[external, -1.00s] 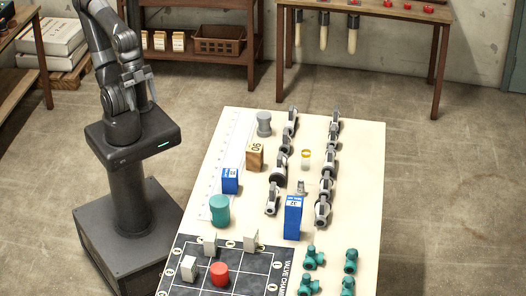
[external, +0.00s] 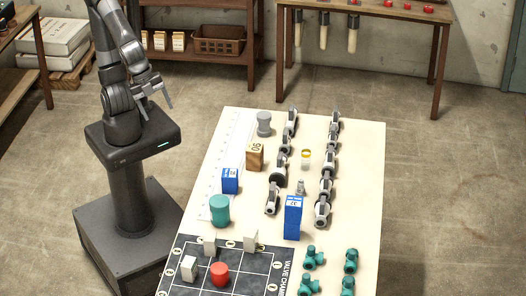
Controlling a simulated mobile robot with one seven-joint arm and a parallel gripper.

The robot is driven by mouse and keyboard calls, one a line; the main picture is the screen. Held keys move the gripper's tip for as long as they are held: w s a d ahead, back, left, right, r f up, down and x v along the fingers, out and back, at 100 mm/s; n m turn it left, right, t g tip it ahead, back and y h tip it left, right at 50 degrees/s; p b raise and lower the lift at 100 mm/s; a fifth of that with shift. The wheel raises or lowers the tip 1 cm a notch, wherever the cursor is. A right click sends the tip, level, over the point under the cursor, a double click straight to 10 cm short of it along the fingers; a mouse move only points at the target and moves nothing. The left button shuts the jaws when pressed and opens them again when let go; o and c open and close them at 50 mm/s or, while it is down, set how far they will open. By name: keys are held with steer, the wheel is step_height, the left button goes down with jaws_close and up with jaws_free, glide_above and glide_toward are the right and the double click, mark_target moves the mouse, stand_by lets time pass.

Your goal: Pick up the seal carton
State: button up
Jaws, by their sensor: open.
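Two blue cartons with white labels stand on the long pale table. The smaller blue carton (external: 230,181) is near the table's left edge. The taller blue carton (external: 293,218) stands upright right of the middle. The labels are too small to tell which one is the seal carton. My gripper (external: 156,103) is open and empty, fingers pointing down, above my base and left of the table, well apart from both cartons.
A wooden block (external: 255,157), a grey spool (external: 264,123) and a teal cylinder (external: 220,210) stand along the left side. Grey valves (external: 326,185) line the middle and right. Teal fittings (external: 313,257) and a dark board (external: 247,281) with a red cylinder (external: 219,273) fill the near end.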

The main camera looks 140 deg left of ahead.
steer(key=w+f+m+y, duration=0.3)
steer(key=w+m, duration=0.2)
steer(key=w, duration=0.4)
steer(key=m+t+y, duration=0.5)
steer(key=m, duration=1.3)
glide_toward(210, 240)
steer(key=a+f, duration=0.1)
steer(key=w+a+f, duration=0.2)
steer(key=a, duration=0.1)
steer(key=shift+n, duration=0.3)
steer(key=x, duration=0.5)
steer(key=shift+s+a+f, duration=0.2)
steer(key=shift+f, duration=0.15)
steer(key=c, duration=1.1)
